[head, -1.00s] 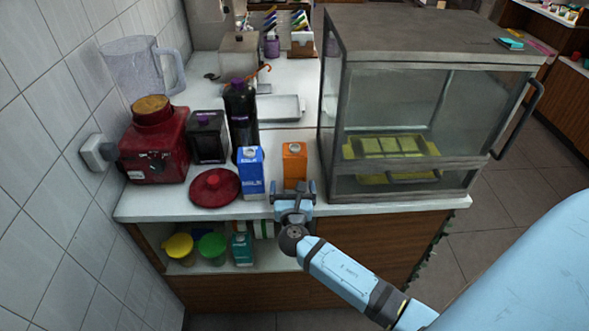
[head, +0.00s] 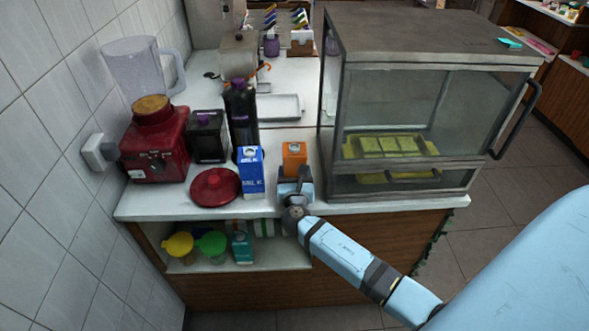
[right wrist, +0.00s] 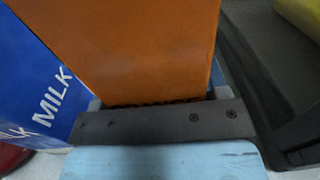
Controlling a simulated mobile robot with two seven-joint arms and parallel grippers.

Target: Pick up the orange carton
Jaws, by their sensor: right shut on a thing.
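The orange carton (head: 294,155) stands upright on the white counter, just right of the blue milk carton (head: 250,172). My right gripper (head: 295,178) is at its front and shut on its lower part. In the right wrist view the orange carton (right wrist: 140,45) fills the upper middle, directly against the gripper (right wrist: 160,105), with the blue milk carton (right wrist: 40,75) close on its left. The fingertips are largely hidden by the carton. My left gripper is not in view.
A glass display case (head: 400,115) stands close on the right. Below, an open shelf (head: 215,265) holds cups and a teal carton (head: 241,248).

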